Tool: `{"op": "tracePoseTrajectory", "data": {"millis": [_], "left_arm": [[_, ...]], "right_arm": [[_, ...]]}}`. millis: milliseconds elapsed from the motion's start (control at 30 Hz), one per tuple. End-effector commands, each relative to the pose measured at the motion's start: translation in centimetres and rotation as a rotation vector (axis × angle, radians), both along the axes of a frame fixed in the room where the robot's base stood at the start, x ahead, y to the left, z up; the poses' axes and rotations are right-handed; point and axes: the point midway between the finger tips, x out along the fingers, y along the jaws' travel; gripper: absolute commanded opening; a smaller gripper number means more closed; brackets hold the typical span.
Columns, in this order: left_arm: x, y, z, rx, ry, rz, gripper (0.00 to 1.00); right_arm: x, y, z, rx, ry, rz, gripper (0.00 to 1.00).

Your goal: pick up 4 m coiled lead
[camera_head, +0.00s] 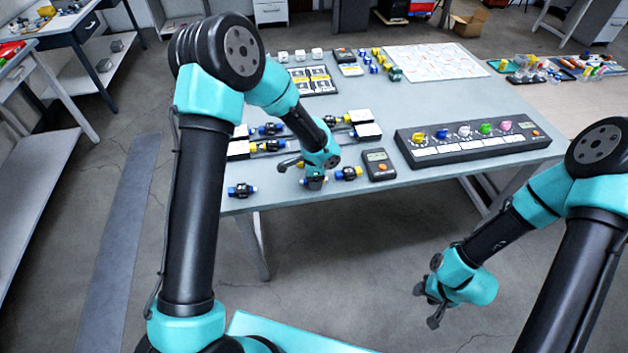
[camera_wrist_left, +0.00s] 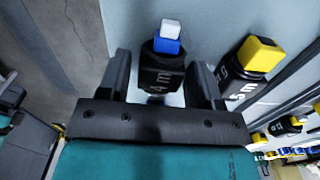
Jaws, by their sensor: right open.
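The 4 m coiled lead is a black coil marked "4 m" with a blue and white plug end. In the left wrist view the 4 m coiled lead (camera_wrist_left: 162,72) lies between the fingers of my left gripper (camera_wrist_left: 160,80). A finger stands on each side, but whether both touch it is unclear. In the head view my left gripper (camera_head: 313,178) is low at the table's front edge and largely hides this lead. My right gripper (camera_head: 434,302) is open and empty, off the table's front at lower right.
A yellow-ended coiled lead (camera_wrist_left: 250,72) lies close to the right of the left fingers. A long panel with coloured knobs (camera_head: 470,146) stands to the right.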

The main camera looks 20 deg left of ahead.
Motion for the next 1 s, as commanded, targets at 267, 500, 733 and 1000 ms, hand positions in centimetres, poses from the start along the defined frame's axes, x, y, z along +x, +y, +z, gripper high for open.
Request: {"op": "tracePoseTrajectory", "data": {"millis": [267,500,733,1000], "left_arm": [[0.0,0.0,0.0,0.0,0.0,0.0,0.32],[0.0,0.0,0.0,0.0,0.0,0.0,0.17],[0.0,0.0,0.3,0.0,-0.001,0.0,0.17],[0.1,0.0,2.4,-0.001,-0.004,0.0,0.17]], "right_arm": [[0.0,0.0,0.0,0.0,0.0,0.0,0.43],[0.0,0.0,0.0,0.0,0.0,0.0,0.43],[0.0,0.0,0.0,0.0,0.0,0.0,0.43],[0.0,0.0,0.0,0.0,0.0,0.0,0.43]]}}
